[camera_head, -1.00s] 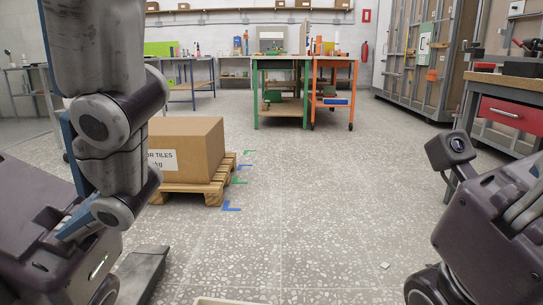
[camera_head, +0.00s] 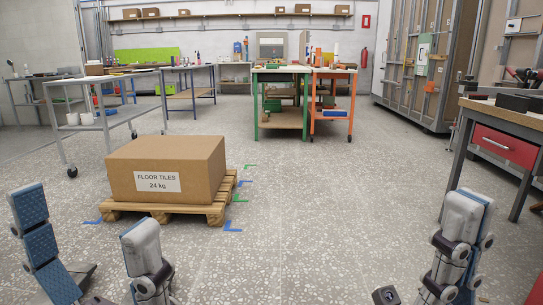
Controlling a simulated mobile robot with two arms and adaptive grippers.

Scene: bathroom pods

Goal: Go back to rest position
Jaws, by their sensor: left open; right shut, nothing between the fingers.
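My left gripper (camera_head: 84,214) shows at the lower left of the head view, fingers pointing up. Its two fingers with blue textured pads stand wide apart with nothing between them. My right gripper (camera_head: 467,212) shows at the lower right, also pointing up, its grey and blue fingers closed together and empty. Both grippers are apart from everything else in the room. The lower parts of both arms are cut off by the bottom edge.
A cardboard box of floor tiles (camera_head: 166,168) sits on a wooden pallet (camera_head: 190,210) ahead on the left, beyond my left gripper. A grey cart (camera_head: 103,120) stands behind it. A workbench with a red drawer (camera_head: 505,145) stands at the right. The middle floor is clear.

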